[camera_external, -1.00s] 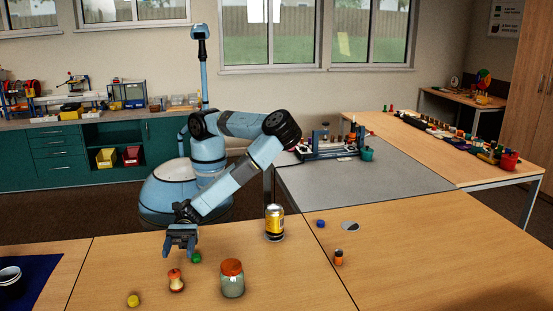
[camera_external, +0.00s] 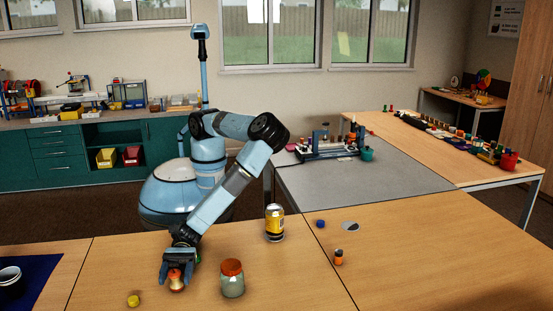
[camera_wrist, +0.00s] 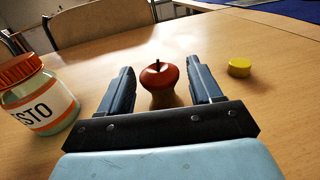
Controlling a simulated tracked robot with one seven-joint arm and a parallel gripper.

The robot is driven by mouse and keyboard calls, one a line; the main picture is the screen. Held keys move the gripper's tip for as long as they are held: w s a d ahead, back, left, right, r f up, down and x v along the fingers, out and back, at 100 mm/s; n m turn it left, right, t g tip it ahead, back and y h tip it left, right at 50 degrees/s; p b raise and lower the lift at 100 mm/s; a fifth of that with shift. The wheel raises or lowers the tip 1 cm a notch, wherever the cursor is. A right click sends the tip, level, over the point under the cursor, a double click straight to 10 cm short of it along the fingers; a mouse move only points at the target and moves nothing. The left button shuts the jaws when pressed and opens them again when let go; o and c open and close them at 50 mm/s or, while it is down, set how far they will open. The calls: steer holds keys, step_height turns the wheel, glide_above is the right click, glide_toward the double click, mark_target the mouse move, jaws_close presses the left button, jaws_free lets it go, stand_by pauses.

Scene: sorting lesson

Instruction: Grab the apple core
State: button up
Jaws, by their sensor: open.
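The apple core (camera_external: 176,281) stands upright on the wooden table, red at the top with a dark stem. In the wrist view the apple core (camera_wrist: 159,84) shows between and slightly beyond my two fingers, with a gap on each side. My gripper (camera_external: 175,274) is open and low over the table at the apple core. The wrist view shows my gripper (camera_wrist: 161,82) with both fingers apart, pointing at it. The lower part of the apple core is partly hidden in the external view.
A jar with an orange lid (camera_external: 232,279) stands close to the right of the apple core. A yellow cap (camera_external: 134,300) lies to its left. The table's right part (camera_external: 430,270) is mostly clear.

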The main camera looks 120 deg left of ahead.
steer(key=shift+c, duration=0.2)
steer(key=c, duration=1)
steer(key=shift+o, duration=0.2)
